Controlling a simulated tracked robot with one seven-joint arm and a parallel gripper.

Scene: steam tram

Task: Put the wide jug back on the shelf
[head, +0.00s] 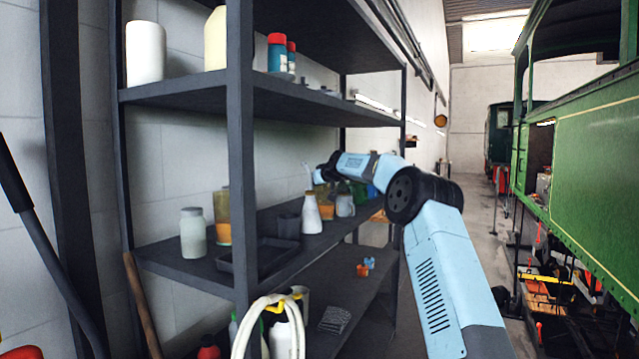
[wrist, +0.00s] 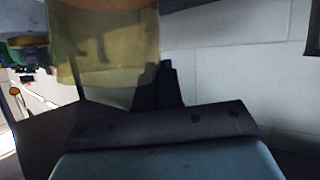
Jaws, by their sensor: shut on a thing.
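The wide jug is a yellow, see-through vessel with orange in one end; it fills the upper left of the wrist view (wrist: 105,60). In the head view an amber jug (head: 327,193), which seems to be the same one, shows partly behind a white flask at the far part of the middle shelf (head: 195,262). My gripper (head: 320,178) is shut on the jug there. Its jaws are small and partly hidden in the head view. I cannot tell whether the jug touches the shelf.
A white flask (head: 311,213), a dark cup (head: 289,227) and a pale jar (head: 345,205) stand close by. A black tray (head: 258,258), another amber vessel (head: 222,217) and a pale bottle (head: 193,233) are nearer. The upper shelf (head: 290,103) and dark posts (head: 241,150) bound the space.

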